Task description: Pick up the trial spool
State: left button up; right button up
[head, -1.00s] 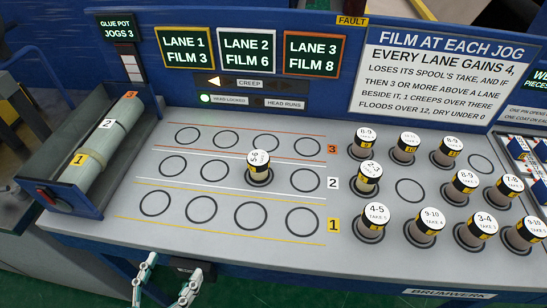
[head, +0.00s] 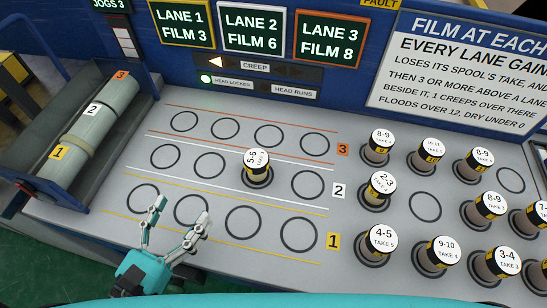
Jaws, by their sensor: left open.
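A single spool (head: 257,169) stands upright in a ring of lane 2 on the grey panel. It has a white top reading 5-6, a dark body and a yellow band. No label naming it the trial spool is visible. My left gripper (head: 182,209) is teal with pale fingers, open and empty. It shows over the first rings of lane 1, lower left of this spool and apart from it. My right gripper is not in view.
Several similar spools (head: 383,239) stand in rings on the right, around an empty ring (head: 425,207). The other lane rings (head: 308,184) are empty. Lane signs (head: 250,27) stand behind.

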aim_at(255, 160)
jog(key=k+j+z, duration=0.15)
jog(key=z, duration=0.35)
jog(key=k+j+z, duration=0.15)
jog(key=j+z, duration=0.15)
jog(key=z, duration=0.2)
jog(key=k+j+z, duration=0.1)
jog(key=z, duration=0.4)
jog(key=k, duration=0.1)
